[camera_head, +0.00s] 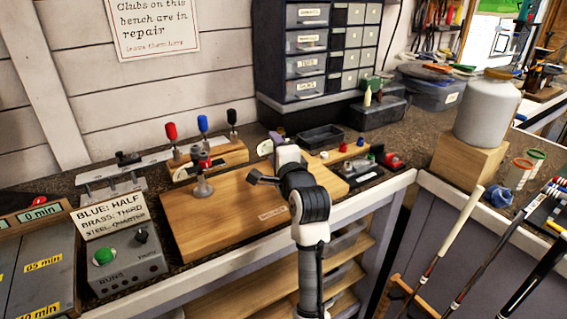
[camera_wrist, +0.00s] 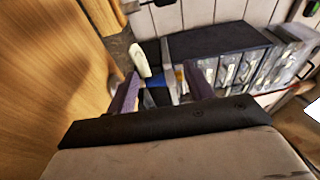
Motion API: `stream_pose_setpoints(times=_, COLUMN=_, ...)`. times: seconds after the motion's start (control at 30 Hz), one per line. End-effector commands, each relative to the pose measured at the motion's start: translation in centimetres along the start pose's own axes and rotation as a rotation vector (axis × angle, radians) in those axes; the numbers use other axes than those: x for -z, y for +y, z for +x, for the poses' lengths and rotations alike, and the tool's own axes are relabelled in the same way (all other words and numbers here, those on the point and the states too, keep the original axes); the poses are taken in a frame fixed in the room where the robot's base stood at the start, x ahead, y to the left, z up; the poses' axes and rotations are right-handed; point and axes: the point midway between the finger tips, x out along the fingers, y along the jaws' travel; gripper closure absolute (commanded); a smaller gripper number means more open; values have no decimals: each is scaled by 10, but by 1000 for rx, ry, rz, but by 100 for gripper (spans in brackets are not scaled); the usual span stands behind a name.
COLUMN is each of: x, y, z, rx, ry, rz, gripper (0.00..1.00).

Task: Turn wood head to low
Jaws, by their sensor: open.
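My gripper (camera_head: 277,139) reaches over the back of the wooden board, its purple-grey fingertips pointing away towards the drawers. In the wrist view my gripper (camera_wrist: 161,90) is open, with one finger on each side of a small blue part (camera_wrist: 155,97) and a grey upright piece (camera_wrist: 168,68). I cannot tell whether the fingers touch them. A white plate (camera_head: 265,147) shows just left of the fingertips; a similar pale piece is in the wrist view (camera_wrist: 140,60). I cannot make out which part is the wood head, nor any low mark; my wrist hides part of this area.
The wooden board (camera_head: 225,215) carries a grey knobbed stand (camera_head: 203,187). Red (camera_head: 171,131), blue (camera_head: 203,123) and black (camera_head: 232,117) handled tools stand behind it. A drawer cabinet (camera_head: 305,50) rises at the back. A black tray (camera_head: 320,137) lies right of my gripper.

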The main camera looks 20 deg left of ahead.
Motion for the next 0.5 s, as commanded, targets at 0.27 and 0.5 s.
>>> stream_pose_setpoints(times=0.27, x=0, y=2, z=-58, rx=3, ry=2, rz=-1, gripper=48)
stream_pose_setpoints(times=0.5, x=0, y=2, z=-107, rx=1, ry=3, rz=-1, gripper=48)
